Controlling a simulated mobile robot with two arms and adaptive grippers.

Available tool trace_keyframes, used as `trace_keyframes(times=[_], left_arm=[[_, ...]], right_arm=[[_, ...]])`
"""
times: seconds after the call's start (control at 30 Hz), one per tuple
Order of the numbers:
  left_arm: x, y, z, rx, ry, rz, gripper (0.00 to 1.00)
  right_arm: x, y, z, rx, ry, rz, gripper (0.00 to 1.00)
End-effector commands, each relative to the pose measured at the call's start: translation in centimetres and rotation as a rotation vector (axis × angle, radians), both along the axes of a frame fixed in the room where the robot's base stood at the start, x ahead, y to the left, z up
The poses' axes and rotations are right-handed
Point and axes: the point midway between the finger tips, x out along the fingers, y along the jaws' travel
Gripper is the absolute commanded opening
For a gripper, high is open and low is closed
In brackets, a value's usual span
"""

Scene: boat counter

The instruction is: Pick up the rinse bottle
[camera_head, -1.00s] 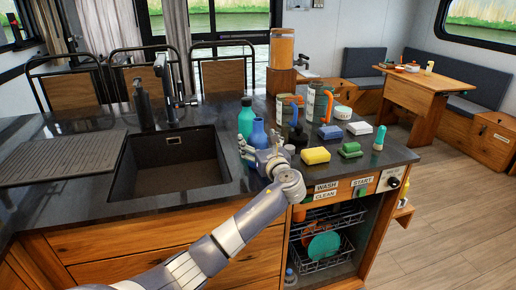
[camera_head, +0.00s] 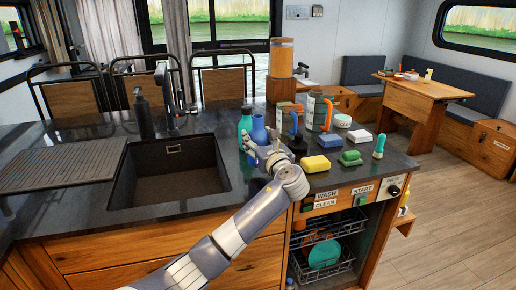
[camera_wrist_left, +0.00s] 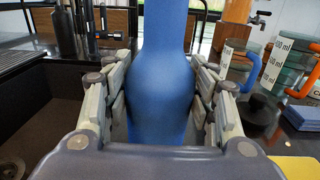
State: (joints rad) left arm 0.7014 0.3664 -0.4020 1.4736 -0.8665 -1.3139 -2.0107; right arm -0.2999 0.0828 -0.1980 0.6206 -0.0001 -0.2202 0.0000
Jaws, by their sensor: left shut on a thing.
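A blue bottle (camera_head: 258,131) with a narrow neck stands upright near the right edge of the sink. My left gripper (camera_head: 262,158) is shut on it, with the fingers on both sides of its body. In the left wrist view the blue bottle (camera_wrist_left: 161,88) fills the middle, between the finger pads. Its top is cut off there, and its base is hidden behind my gripper. A teal bottle (camera_head: 245,123) stands close behind and to the left of it. My right gripper is not in view.
The sink (camera_head: 165,176) lies to the left. An open dish rack (camera_head: 321,250) is below.

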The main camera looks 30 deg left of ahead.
Motion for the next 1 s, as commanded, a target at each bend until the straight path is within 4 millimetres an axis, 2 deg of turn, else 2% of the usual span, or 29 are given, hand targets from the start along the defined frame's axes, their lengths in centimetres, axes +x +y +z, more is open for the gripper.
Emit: trace_keyframes(times=[0.03, 0.33, 0.5, 0.7, 1.0], left_arm=[[-0.4, -1.3, -0.3, -0.001, 0.002, -0.006, 0.22], [-4.1, -8.4, 0.4, -0.004, 0.001, -0.008, 0.22], [-5.9, -11.6, 0.8, -0.002, 0.002, -0.005, 0.22], [-7.0, -13.6, 1.1, -0.002, 0.003, -0.004, 0.22], [-7.3, -14.1, 1.1, 0.000, 0.003, -0.002, 0.22]], right_arm=[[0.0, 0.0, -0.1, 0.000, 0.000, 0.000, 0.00], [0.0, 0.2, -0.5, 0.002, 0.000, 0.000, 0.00], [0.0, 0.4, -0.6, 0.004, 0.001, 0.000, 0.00], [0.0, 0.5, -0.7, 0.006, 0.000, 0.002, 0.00], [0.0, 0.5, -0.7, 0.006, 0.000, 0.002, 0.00]])
